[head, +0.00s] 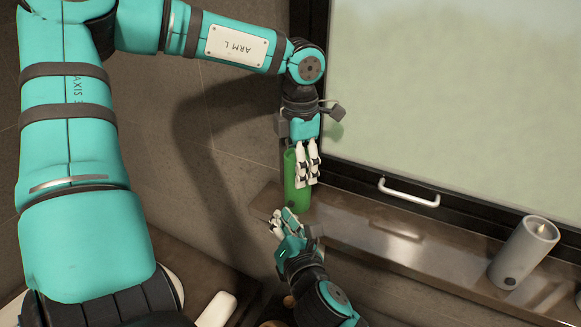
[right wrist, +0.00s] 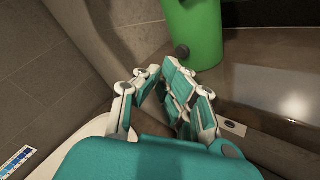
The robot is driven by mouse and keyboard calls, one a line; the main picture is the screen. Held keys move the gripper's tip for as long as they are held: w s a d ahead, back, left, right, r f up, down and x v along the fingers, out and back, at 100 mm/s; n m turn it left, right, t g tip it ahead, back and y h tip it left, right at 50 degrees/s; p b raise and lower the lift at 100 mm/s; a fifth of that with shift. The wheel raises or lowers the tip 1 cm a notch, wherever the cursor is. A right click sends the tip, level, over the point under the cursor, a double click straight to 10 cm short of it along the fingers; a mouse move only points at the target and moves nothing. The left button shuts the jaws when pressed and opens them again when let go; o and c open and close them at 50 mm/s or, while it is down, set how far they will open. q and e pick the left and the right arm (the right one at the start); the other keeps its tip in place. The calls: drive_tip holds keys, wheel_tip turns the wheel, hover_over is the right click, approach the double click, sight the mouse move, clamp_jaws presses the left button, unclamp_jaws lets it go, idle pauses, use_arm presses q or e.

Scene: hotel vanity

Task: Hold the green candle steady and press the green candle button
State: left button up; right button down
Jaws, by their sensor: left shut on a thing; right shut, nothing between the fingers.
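The green candle (head: 296,192) stands upright on the stone ledge below the window in the head view. My left gripper (head: 309,178) is shut on its upper part from above, and its fingers hide some of it. In the right wrist view the green candle (right wrist: 197,30) is at the top, with its dark round button (right wrist: 182,52) low on its side facing me. My right gripper (head: 278,220) is shut and empty, just in front of the candle's base. Its fingertips (right wrist: 160,75) are close below and left of the button; I cannot tell whether they touch.
A grey candle (head: 524,252) with a dark button stands on the ledge (head: 350,235) at the right. The dark window frame with a white handle (head: 409,192) rises behind the ledge. A white object (head: 216,310) lies at the bottom. The ledge between the candles is clear.

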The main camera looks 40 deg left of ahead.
drive_tip(key=shift+w+a, duration=0.1)
drive_tip(key=shift+w, duration=0.25)
drive_tip(key=shift+w, duration=0.1)
idle(0.4)
drive_tip(key=shift+w+r, duration=0.1)
drive_tip(key=shift+w, duration=0.2)
idle(0.4)
drive_tip(key=shift+s, duration=0.6)
drive_tip(key=shift+s, duration=0.1)
drive_tip(key=s, duration=0.1)
drive_tip(key=s+d, duration=0.1)
drive_tip(key=s, duration=0.2)
drive_tip(key=shift+s+d, duration=0.35)
drive_tip(key=shift+d, duration=0.05)
